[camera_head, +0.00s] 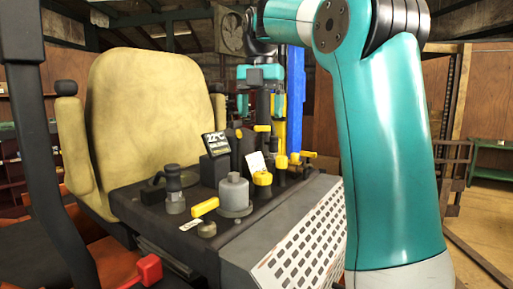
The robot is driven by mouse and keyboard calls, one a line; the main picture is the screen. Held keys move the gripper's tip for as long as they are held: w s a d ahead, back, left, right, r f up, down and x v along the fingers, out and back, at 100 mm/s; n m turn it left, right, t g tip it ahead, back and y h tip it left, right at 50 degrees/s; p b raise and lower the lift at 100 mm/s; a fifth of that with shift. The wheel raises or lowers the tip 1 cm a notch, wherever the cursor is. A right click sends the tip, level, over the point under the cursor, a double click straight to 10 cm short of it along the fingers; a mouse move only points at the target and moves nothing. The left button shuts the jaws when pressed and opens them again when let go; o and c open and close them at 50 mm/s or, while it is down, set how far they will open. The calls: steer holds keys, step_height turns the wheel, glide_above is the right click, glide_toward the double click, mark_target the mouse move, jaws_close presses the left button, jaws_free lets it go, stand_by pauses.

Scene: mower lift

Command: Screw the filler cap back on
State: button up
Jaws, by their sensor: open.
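My gripper (263,112) hangs below the teal wrist at the upper middle, behind the console. Its dark fingers point down and are open. They look small and partly overlap the posts behind. A grey round cap-like piece (234,190) stands upright on a wide grey base on the console; I cannot tell whether it is the filler cap or whether it is screwed down. A yellow cap-like knob (262,178) sits on the console behind it, to the right. My gripper is above and behind both and appears apart from them. No filler neck is clearly visible.
The console (150,215) carries a black joystick (174,190), a small display (216,143) and several yellow-handled levers (205,207). A tan seat (150,110) stands at left. A blue post (295,100) rises behind. A perforated grey panel (305,240) slopes at front. My arm hides the right side.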

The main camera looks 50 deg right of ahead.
mark_target(260, 174)
steer(key=f, duration=0.8)
steer(key=f+p, duration=0.1)
steer(key=f, duration=0.6)
steer(key=shift+s+d+f, duration=0.1)
steer(key=shift+d+f, duration=0.1)
steer(key=shift+f, duration=0.15)
steer(key=c, duration=1)
steer(key=m+p, duration=0.1)
steer(key=m, duration=0.2)
steer(key=shift+r, duration=0.1)
steer(key=m, duration=0.3)
steer(key=shift+p, duration=0.4)
steer(key=shift+m, duration=0.3)
steer(key=m, duration=0.1)
steer(key=m+p, duration=0.1)
steer(key=shift+w+m, duration=0.2)
steer(key=shift+m, duration=0.1)
steer(key=m, duration=0.3)
steer(key=shift+m+p, duration=0.3)
steer(key=shift+m, duration=0.1)
